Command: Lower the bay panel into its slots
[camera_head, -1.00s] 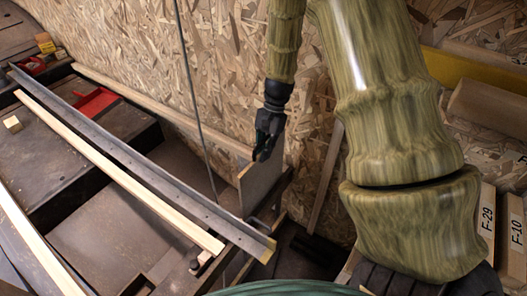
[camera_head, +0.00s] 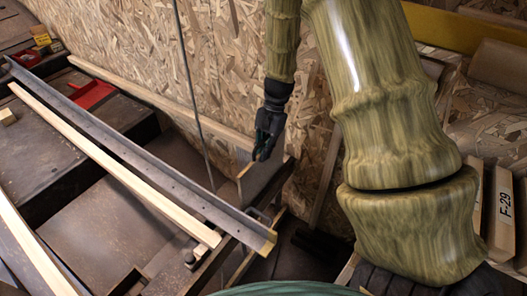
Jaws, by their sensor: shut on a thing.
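My gripper (camera_head: 262,152) hangs from my arm, pointing down, near the chipboard wall in the middle of the view. It is shut on the top edge of a flat grey-brown panel (camera_head: 258,182) with a pale edge. The panel stands upright beside the right end of the long metal angle rail (camera_head: 140,157). The panel's lower edge is partly hidden behind the rail's end, and no slots can be made out. I cannot tell whether the panel touches anything below.
A long pale wood strip (camera_head: 115,165) lies along the near side of the rail. A red tray (camera_head: 92,93) sits at the upper left. Labelled boards (camera_head: 502,215) stand at the right. A thin cable (camera_head: 190,85) hangs before the chipboard wall (camera_head: 130,40).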

